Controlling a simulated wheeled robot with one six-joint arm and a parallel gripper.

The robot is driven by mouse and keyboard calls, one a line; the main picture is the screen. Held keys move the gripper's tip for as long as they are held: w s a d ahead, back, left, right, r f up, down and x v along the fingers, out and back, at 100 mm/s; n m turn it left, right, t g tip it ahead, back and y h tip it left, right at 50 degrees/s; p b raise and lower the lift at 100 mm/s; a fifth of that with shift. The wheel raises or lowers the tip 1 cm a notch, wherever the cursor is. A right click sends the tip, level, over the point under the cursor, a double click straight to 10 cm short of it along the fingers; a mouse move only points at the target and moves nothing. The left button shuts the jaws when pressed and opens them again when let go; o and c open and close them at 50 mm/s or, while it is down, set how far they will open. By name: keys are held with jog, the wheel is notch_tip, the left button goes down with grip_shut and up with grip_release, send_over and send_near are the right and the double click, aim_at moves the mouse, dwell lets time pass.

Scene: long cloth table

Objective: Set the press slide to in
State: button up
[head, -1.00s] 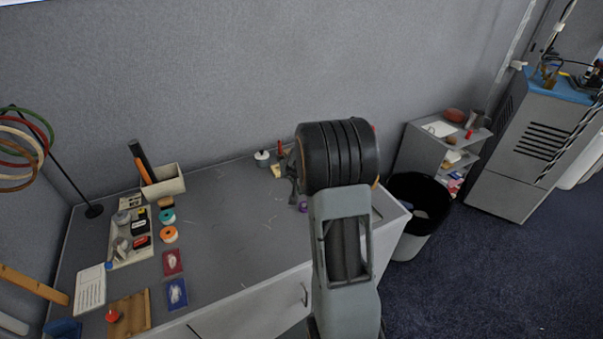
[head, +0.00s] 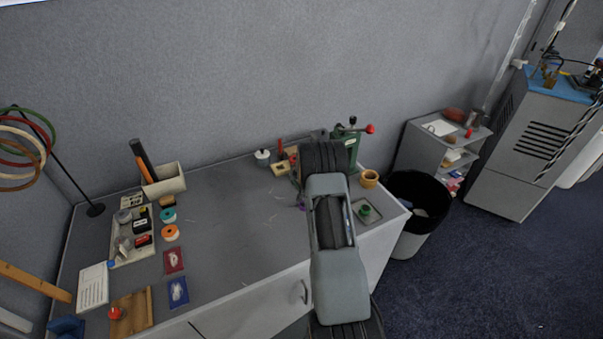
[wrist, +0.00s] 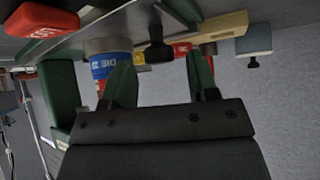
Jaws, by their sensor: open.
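The green press (head: 350,138) stands at the back right of the table, with a red ball on its lever and a black knob on top. My arm covers its left side in the head view. My gripper (wrist: 160,78) is open in the wrist view, with its two dark green fingers apart and nothing seen between them. Beyond the fingertips are a black knob (wrist: 158,50) and a blue, white and red cylinder (wrist: 105,62) with lettering. I cannot tell which part is the slide or its position. In the head view my fingers are hidden behind my wrist.
A tray with a green item (head: 366,213) and a yellow-brown ring-shaped pot (head: 370,179) lie right of my arm. A white jar (head: 262,157) stands at the back. Small supplies fill the left of the table (head: 225,225); its middle is clear. A black bin (head: 420,190) stands beyond the right end.

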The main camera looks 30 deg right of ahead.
jog(key=shift+x, duration=0.75)
grip_shut()
